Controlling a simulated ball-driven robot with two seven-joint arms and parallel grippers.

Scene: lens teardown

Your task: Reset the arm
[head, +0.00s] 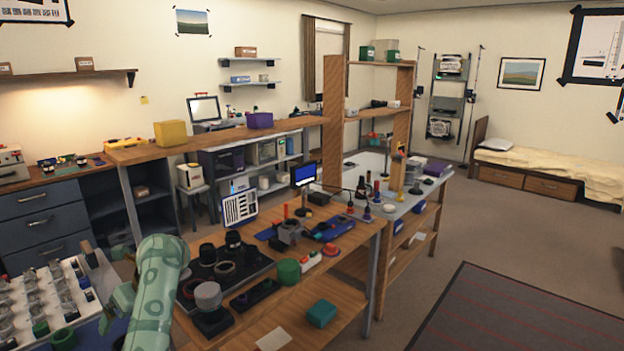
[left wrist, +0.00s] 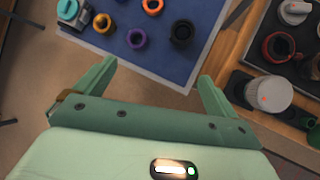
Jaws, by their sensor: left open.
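My left arm (head: 158,285) is pale green and stands at the lower left of the head view, in front of the wooden workbench. In the left wrist view, my left gripper (left wrist: 157,70) has its two green fingers spread wide with nothing between them. It hangs over the gap between a blue mat (left wrist: 190,58) and the workbench edge (left wrist: 236,42). My right gripper is in neither view.
A rack of small parts (head: 45,300) stands left of my arm.

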